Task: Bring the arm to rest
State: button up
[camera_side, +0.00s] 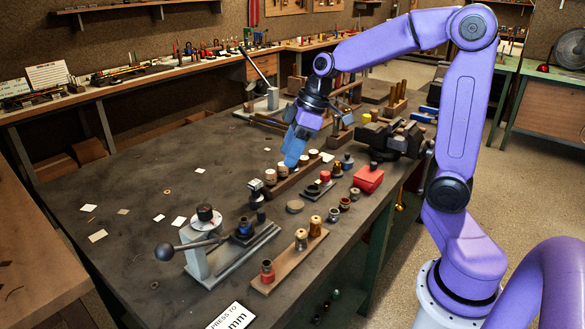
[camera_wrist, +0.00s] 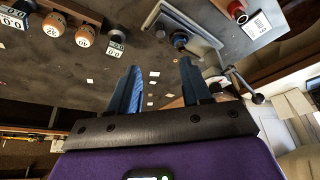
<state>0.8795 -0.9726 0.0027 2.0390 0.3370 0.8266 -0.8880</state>
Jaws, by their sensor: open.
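My gripper (camera_side: 291,160) is at the end of the purple arm, above the middle of the dark workbench (camera_side: 130,190). In the side view its blue fingers point down, close to a wooden block that carries several round pieces (camera_side: 283,170). In the wrist view my gripper (camera_wrist: 160,75) shows two blue fingers spread apart with nothing between them. I cannot tell from the side view how much height lies between the fingertips and the pieces.
A lever press (camera_side: 203,242) stands at the bench's front, with a wooden block of spools (camera_side: 290,260) beside it. A red box (camera_side: 368,178) and a vise (camera_side: 395,138) are at the right. The bench's left part is mostly clear, with scattered paper scraps.

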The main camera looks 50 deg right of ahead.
jog(key=s+a+f+n+g+h, duration=0.1)
jog(key=s+a+f, duration=0.1)
jog(key=s, duration=0.6)
jog(key=s+a+f+n+g+h, duration=0.1)
jog(key=s+a+f, duration=0.1)
jog(key=s, duration=0.7)
jog(key=s+a+f+n, duration=0.1)
jog(key=s+a, duration=0.2)
jog(key=s, duration=0.5)
jog(key=shift+s+a+f+n+g+h, duration=0.15)
jog(key=shift+a+f+n+g+h, duration=0.15)
jog(key=shift+a+f+g+h, duration=0.1)
